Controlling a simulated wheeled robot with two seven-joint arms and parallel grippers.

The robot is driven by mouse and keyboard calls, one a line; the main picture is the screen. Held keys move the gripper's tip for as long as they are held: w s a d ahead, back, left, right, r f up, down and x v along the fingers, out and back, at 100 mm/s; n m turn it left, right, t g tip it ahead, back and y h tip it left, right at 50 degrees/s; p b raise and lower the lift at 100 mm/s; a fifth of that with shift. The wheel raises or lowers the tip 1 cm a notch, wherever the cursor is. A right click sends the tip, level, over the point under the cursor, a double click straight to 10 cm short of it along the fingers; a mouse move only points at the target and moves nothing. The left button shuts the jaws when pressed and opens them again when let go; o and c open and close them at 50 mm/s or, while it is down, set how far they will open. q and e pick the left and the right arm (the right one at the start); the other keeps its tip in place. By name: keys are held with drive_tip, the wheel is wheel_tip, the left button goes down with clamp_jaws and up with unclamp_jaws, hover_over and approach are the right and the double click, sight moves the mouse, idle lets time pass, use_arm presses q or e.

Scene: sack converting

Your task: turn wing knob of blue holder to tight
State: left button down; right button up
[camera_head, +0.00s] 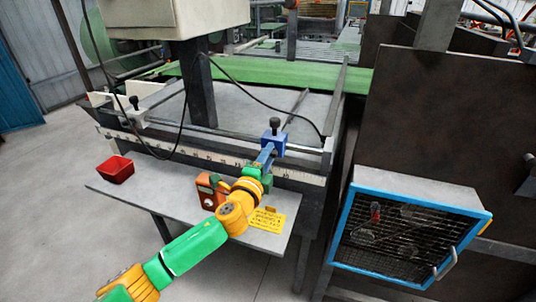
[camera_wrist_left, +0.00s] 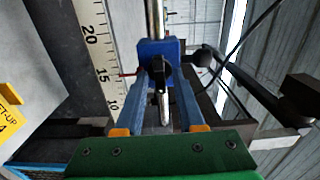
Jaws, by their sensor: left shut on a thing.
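The blue holder (camera_head: 273,142) sits on the rail behind the white ruler scale, with a black knob (camera_head: 274,124) standing on top of it. In the left wrist view the blue holder (camera_wrist_left: 152,47) is on a metal rod, and its dark wing knob (camera_wrist_left: 161,72) faces my camera. My left gripper (camera_head: 266,156) reaches in from the front. In the left wrist view its blue fingers (camera_wrist_left: 162,80) lie on either side of the wing knob, shut on it. The exact contact is partly hidden, and the knob's marks cannot be read. My right gripper is in neither view.
A white holder (camera_head: 134,112) stands on the same rail at the left. The grey shelf (camera_head: 150,190) below carries a red tray (camera_head: 115,168), an orange device (camera_head: 208,189) and a yellow label (camera_head: 267,219). A blue-framed mesh box (camera_head: 343,232) stands at the right. A black cable hangs behind.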

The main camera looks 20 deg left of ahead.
use_arm(q)
drive_tip(key=shift+f, duration=0.1)
idle(0.5)
drive_tip(key=c, duration=0.9)
unclamp_jaws()
drive_tip(key=shift+o, duration=0.2)
drive_tip(key=shift+d, duration=0.1)
drive_tip(key=s, duration=0.7)
